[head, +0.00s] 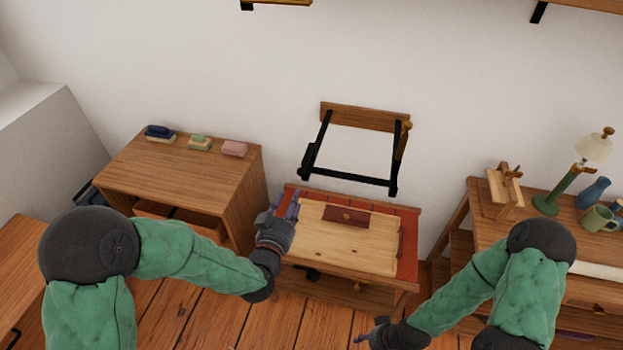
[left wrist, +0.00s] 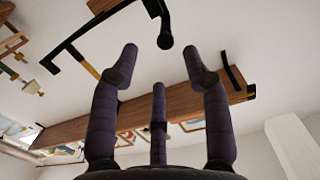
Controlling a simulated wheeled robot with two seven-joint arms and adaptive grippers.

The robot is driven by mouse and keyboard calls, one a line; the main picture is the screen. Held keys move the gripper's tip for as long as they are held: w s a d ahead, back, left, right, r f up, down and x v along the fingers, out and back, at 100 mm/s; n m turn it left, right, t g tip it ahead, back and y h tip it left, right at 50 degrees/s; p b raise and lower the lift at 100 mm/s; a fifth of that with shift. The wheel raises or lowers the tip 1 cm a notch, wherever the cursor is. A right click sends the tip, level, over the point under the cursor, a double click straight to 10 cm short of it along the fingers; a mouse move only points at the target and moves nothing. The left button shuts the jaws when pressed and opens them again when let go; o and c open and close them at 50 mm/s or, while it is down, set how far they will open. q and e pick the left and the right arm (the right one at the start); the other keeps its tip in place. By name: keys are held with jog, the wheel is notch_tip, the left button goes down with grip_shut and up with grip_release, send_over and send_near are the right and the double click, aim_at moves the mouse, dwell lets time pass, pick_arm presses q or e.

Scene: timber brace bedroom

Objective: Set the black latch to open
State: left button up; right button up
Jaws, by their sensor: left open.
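A black metal frame (head: 345,180) hangs from a wooden wall plate (head: 365,116). A small dark piece that looks like the black latch (head: 307,160) sits on its left arm; its setting is too small to tell. In the left wrist view, a black rod with a rounded end (left wrist: 164,38) shows beyond the fingertips, apart from them. My left gripper (head: 290,200) is below and left of the frame, over the bench's left edge. Its fingers (left wrist: 165,65) are spread and empty. My right gripper (head: 362,338) is low at the bottom edge, its fingers too small to read.
A low bench (head: 408,255) with red top and wooden board (head: 340,250) stands under the frame. A wooden cabinet (head: 180,170) with small blocks is at left. A desk (head: 460,205) with a lamp (head: 592,148) and mug (head: 599,218) is at right.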

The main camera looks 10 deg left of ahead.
aim_at(301, 174)
pick_arm(q)
jog(key=shift+t, duration=0.3)
jog(key=w, duration=0.3)
jog(key=w+r+b, duration=0.1)
jog(key=w, duration=0.6)
jog(key=shift+w+d+r, duration=0.2)
jog(key=shift+w+d, duration=0.05)
jog(key=shift+c, duration=0.3)
